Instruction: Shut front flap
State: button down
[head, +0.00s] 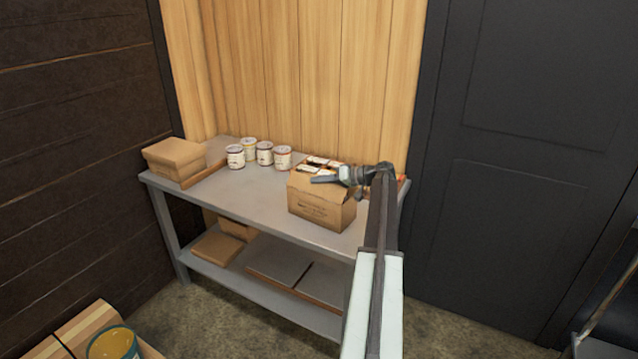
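A brown cardboard box (318,210) with print on its front stands on the grey table, right of the middle. Its top is at least partly open at the back, where items with white and reddish tops (320,162) show inside. My gripper (318,180) reaches in from the right, level, over the front upper edge of the box. Its dark tip points left. The front flap lies around the gripper, and its exact angle is too small to tell. Whether the gripper touches the flap is unclear. The gripper's fingers are too small to tell open from shut, and nothing is seen held.
Several labelled cans (264,153) stand left of the box on the grey table (245,195). A closed carton (175,158) is at the table's left end. Flat cartons (217,248) lie on the lower shelf. A wooden wall stands behind.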

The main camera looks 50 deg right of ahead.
dwell(0.3)
jog(key=c, duration=1.6)
grip_release()
jog(key=shift+c, duration=0.2)
jog(key=p+v, duration=0.2)
jog(key=v, duration=0.5)
jog(key=shift+s+d+r, duration=0.1)
jog(key=shift+s+d, duration=0.1)
jog(key=shift+s, duration=0.15)
